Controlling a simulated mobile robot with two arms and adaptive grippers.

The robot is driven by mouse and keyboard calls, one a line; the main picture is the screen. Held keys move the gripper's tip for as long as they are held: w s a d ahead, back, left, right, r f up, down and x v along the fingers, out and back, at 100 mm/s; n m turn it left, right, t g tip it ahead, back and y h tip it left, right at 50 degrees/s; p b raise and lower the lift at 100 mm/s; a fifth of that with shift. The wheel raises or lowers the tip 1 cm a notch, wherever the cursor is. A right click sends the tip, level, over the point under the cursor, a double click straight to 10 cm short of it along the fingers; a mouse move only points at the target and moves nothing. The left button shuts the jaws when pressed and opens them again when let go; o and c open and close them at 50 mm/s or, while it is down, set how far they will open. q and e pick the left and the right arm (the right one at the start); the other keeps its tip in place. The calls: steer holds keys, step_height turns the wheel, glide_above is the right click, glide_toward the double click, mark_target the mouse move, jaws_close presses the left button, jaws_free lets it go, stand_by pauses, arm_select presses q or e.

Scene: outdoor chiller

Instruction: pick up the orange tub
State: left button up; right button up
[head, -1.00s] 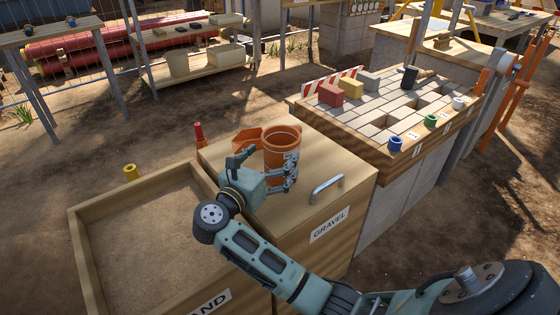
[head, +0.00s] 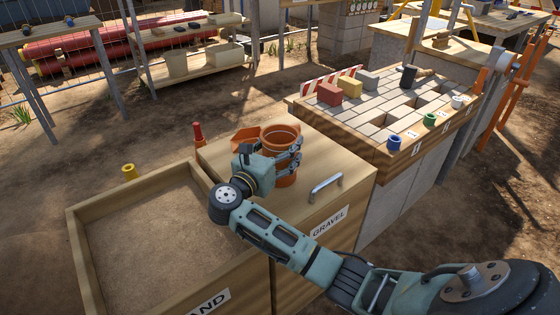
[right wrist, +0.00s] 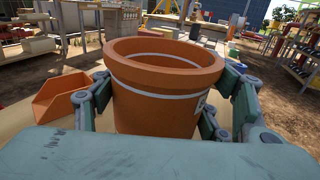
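The orange tub (head: 281,133) stands upright on the wooden lid of the gravel box. It has a thick rim and a pale band, and it looks empty in the part I can see. My right gripper (head: 291,156) is at the tub, with its fingers on either side of the tub's upper body. In the right wrist view the tub (right wrist: 160,98) fills the space between the open fingers, close to both pads; firm contact cannot be made out. My left gripper is not in view.
An orange scoop-like tray (head: 246,136) lies beside the tub. The gravel box lid (head: 330,165) has a metal handle (head: 326,187). An open sand box (head: 150,225) is at the left. A paved block table (head: 385,110) with bricks and small cups stands at the right.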

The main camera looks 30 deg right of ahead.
steer(key=c, duration=0.9)
steer(key=shift+r, duration=0.1)
steer(key=shift+c, duration=0.6)
steer(key=shift+r, duration=0.1)
steer(key=shift+r, duration=0.45)
step_height(320, 180, up, 3)
steer(key=shift+r+p, duration=0.1)
steer(key=shift+p, duration=0.35)
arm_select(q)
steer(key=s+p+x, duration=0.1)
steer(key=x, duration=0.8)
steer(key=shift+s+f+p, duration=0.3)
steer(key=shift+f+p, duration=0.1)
arm_select(e)
steer(key=s+d+r, duration=0.6)
steer(key=d, duration=0.4)
steer(key=shift+s+r, duration=0.15)
steer(key=shift+r, duration=0.2)
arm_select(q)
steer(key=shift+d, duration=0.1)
